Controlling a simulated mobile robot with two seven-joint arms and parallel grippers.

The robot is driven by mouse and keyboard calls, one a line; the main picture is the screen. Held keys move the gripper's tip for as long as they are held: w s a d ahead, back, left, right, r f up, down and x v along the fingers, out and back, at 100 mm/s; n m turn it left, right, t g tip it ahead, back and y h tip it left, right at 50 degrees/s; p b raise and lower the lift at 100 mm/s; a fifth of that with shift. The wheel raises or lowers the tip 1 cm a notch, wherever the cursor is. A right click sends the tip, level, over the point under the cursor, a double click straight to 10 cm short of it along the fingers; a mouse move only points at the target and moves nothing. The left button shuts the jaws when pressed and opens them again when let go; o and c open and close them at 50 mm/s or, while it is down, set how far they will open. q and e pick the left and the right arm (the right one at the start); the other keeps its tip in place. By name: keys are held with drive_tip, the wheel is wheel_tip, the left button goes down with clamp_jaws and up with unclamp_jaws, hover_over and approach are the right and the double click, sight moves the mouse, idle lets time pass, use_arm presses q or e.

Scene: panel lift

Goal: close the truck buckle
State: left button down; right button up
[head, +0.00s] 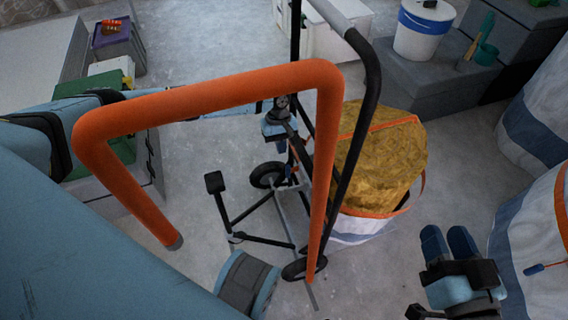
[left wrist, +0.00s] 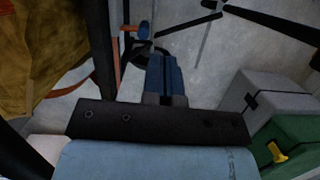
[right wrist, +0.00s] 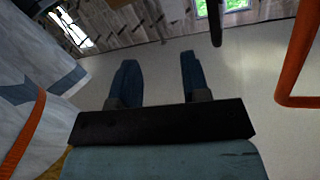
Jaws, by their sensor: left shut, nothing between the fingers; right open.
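A black-framed truck (head: 352,150) with small wheels and a low frame stands on the floor in the middle of the head view. My left gripper (head: 282,146) is beside its upright, shut and empty. In the left wrist view its blue fingers (left wrist: 166,75) are together, and a small blue piece (left wrist: 144,29) shows just beyond them by an orange strip (left wrist: 127,45). I cannot tell if that piece is the buckle. My right gripper (head: 447,242) is at the lower right, apart from the truck; its fingers are apart and empty in the right wrist view (right wrist: 160,82).
A large orange bent tube (head: 210,100) crosses the foreground. A bulk bag (head: 362,228) of yellow-brown material stands close behind the truck. Other white bags (head: 535,235) stand at the right. A white bucket (head: 424,32) sits on grey boxes. A green crate (left wrist: 300,145) is at the left.

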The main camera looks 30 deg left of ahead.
use_arm(q)
drive_tip(key=b, duration=0.2)
approach(289, 190)
wheel_tip(289, 190, down, 2)
drive_tip(key=w+a, duration=0.3)
drive_tip(key=s+d+f+b, duration=0.2)
drive_tip(key=s+d+f, duration=0.1)
drive_tip(key=f, duration=0.2)
drive_tip(key=shift+s+f, duration=0.15)
drive_tip(key=shift+s, duration=0.15)
use_arm(e)
drive_tip(key=w+n, duration=0.1)
drive_tip(key=w+d+f+n, duration=0.1)
drive_tip(key=shift+n+t, duration=0.3)
drive_tip(key=shift+t, duration=0.1)
use_arm(q)
drive_tip(key=shift+d, duration=0.1)
drive_tip(key=shift+s+d+n+p, duration=0.15)
drive_tip(key=shift+s+n+p, duration=0.15)
drive_tip(key=shift+n, duration=0.7)
use_arm(e)
drive_tip(key=shift+s+a+f+m, duration=0.1)
drive_tip(key=shift+s+f+m, duration=0.1)
drive_tip(key=shift+s+m, duration=0.15)
use_arm(q)
drive_tip(key=shift+n+t, duration=0.4)
use_arm(e)
drive_tip(key=shift+a+r, duration=0.1)
drive_tip(key=shift+r, duration=0.1)
